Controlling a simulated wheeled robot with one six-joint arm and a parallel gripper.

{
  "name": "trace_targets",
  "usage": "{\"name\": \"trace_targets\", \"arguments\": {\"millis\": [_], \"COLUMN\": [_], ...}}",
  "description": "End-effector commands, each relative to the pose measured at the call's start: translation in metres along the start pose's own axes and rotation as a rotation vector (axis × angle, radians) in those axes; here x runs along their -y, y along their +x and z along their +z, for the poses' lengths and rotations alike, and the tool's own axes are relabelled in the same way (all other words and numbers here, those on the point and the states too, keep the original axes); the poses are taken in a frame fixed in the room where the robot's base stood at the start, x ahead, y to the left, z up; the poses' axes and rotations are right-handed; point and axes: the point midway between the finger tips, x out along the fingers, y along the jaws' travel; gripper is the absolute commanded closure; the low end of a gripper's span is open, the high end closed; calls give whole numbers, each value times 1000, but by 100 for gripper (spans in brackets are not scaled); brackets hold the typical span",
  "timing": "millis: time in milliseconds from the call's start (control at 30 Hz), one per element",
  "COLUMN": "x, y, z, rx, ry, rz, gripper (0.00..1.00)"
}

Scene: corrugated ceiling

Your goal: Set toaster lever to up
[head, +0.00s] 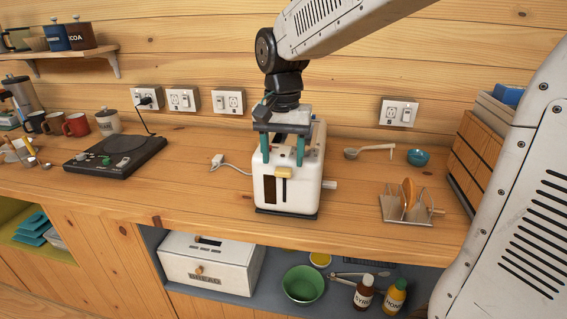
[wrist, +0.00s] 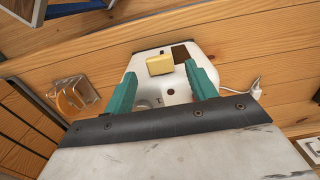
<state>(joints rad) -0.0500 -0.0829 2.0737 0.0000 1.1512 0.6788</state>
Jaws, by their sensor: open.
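The white toaster (head: 270,200) stands upright on the wooden counter, with its front facing me. Its cream lever (head: 284,172) sits near the top of a dark vertical slot on the front face. In the wrist view the lever (wrist: 160,64) shows beyond and between the fingertips. My gripper (head: 281,150) is open above the toaster's front top edge, with teal fingers pointing down on either side of the lever's line. In the wrist view my gripper (wrist: 162,82) holds nothing. I cannot tell whether the fingers touch the toaster. The toaster's top is partly hidden by my gripper.
A toast rack (head: 407,204) with bread, a spoon (head: 370,151) and a teal bowl (head: 418,157) are at right. A black hot plate (head: 115,155) is at left. The toaster's plug (head: 217,161) lies on the counter. Bare counter surrounds the toaster's front.

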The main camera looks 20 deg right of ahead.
Motion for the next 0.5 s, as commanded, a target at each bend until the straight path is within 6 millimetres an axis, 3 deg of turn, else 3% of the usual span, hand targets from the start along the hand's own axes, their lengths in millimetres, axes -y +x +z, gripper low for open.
{"name": "trace_targets", "arguments": {"millis": [200,500], "x": [0,0], "y": [24,27], "z": [0,0], "rx": [0,0], "ry": [0,-1], "rz": [0,0], "gripper": [44,44]}}
